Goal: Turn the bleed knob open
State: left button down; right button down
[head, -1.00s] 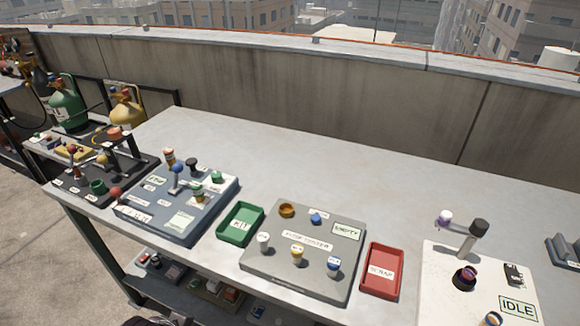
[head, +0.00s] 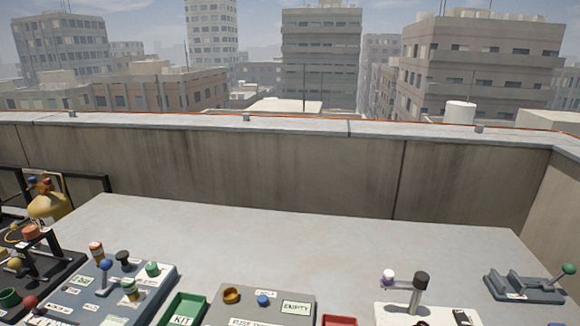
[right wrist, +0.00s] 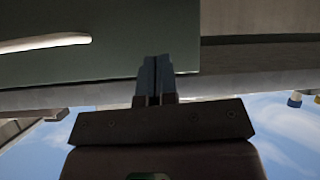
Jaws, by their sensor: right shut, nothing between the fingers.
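I cannot tell which knob is the bleed knob, because the small labels are too blurred to read. On the blue-grey panel (head: 60,297) at the lower left of the head view there are a blue-topped lever (head: 104,277), a black knob (head: 122,257), a green knob (head: 153,268) and a green-and-tan knob (head: 129,288). The black panel (head: 62,268) at the far left carries an orange-red knob (head: 32,231), a green cup-shaped part and a red ball. My right gripper (right wrist: 155,75) shows in the right wrist view, shut and empty, apart from any knob. My left gripper is not in view.
A green KIT tray (head: 190,305), a grey fuse panel (head: 262,308), a red tray (head: 339,321) and a white panel (head: 390,311) line the table's near side. A grey device with a green-knobbed lever (head: 568,269) stands right. The table's back is clear before the concrete wall (head: 290,170).

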aim_at(151, 269)
jog(key=k+j+u, duration=0.15)
jog(key=j+u, duration=0.25)
jog(key=j, duration=0.15)
jog(key=j+u, duration=0.45)
jog(key=j, duration=0.25)
